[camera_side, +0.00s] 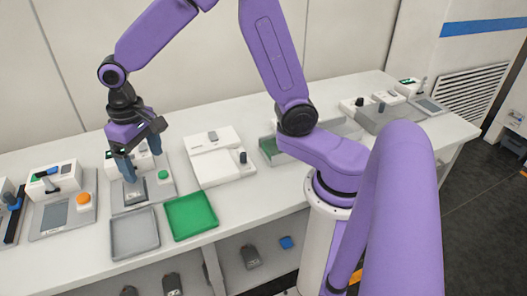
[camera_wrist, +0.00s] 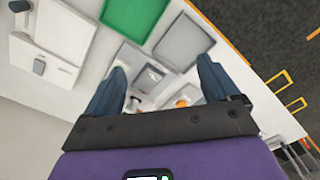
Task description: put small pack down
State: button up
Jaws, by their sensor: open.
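My gripper (camera_side: 136,176) is open, pointing down over a grey device with a green button (camera_side: 163,175) on the bench. A small grey pack (camera_side: 134,196) with a pale label sits on the device's flat plate, just below my fingertips. In the wrist view my open gripper (camera_wrist: 162,68) has its blue fingers apart, and the small pack (camera_wrist: 152,74) shows between them. The fingers appear apart from it; exact clearance is hard to tell. The device's rear part is partly hidden behind my fingers.
A grey tray (camera_side: 134,247) and a green tray (camera_side: 191,228) lie in front. A device with an orange button (camera_side: 83,198) stands left, a white machine (camera_side: 213,170) right. Several dark packs, such as this one (camera_side: 250,257), lie on the lower shelf.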

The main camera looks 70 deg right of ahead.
jog(key=s+d+n, duration=0.2)
jog(key=s+n, duration=0.2)
jog(key=s, duration=0.4)
jog(key=s+d+r+n, duration=0.1)
jog(key=s+d+n, duration=0.2)
jog(key=s, duration=0.5)
jog(key=s+d+r+n, duration=0.1)
jog(key=s+d+n, duration=0.2)
jog(key=s, duration=0.6)
jog(key=shift+d+n, duration=0.25)
jog(key=shift+n, duration=0.85)
jog(key=shift+r, duration=0.1)
